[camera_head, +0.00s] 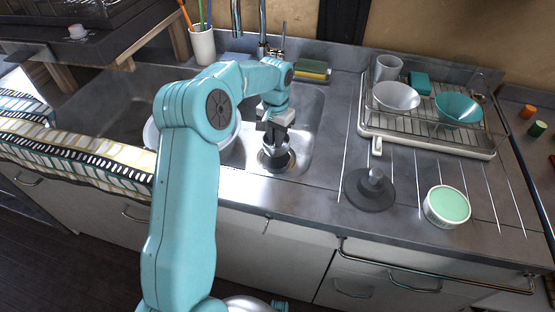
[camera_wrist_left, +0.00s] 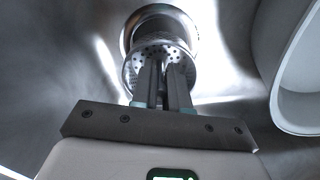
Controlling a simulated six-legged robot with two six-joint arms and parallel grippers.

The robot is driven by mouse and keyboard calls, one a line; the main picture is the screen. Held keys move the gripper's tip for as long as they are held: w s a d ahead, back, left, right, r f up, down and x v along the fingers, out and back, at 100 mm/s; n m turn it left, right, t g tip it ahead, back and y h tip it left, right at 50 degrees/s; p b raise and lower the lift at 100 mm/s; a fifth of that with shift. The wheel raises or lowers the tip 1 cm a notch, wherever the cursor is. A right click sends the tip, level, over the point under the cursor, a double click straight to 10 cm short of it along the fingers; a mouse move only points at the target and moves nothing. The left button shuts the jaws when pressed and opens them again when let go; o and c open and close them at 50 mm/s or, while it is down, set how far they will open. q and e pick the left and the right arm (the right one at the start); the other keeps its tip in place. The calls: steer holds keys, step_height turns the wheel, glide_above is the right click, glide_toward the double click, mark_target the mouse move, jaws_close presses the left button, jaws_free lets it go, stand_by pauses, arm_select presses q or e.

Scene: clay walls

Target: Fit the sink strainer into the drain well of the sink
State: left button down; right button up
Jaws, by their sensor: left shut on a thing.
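The sink strainer (camera_wrist_left: 139,72) is a metal, perforated basket. My left gripper (camera_wrist_left: 165,90) is shut on it in the left wrist view, with both dark fingers close together. The round metal drain well (camera_wrist_left: 129,32) shows just beyond the strainer, partly hidden by it. In the head view my left gripper (camera_head: 275,132) points down into the sink (camera_head: 301,125), over the drain area (camera_head: 277,164). The strainer looks lined up close to the well there, but I cannot tell whether it is seated. My right gripper is not in view.
A pale bowl (camera_head: 151,134) lies in the sink, left of the drain, partly behind my arm. A dark stopper (camera_head: 369,190), a green-topped tub (camera_head: 447,206) and a dish rack (camera_head: 427,145) stand on the right counter. A sponge (camera_head: 313,69) and tap (camera_head: 263,30) are behind.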

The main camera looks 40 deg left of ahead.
arm_select(q)
step_height(320, 180, down, 9)
steer(key=shift+r+b, duration=0.15)
steer(key=shift+b, duration=0.45)
steer(key=c, duration=1.1)
jaws_free()
steer(key=shift+f, duration=0.2)
steer(key=shift+r, duration=0.3)
step_height(320, 180, up, 12)
steer(key=shift+f+p, duration=0.1)
steer(key=shift+p, duration=1)
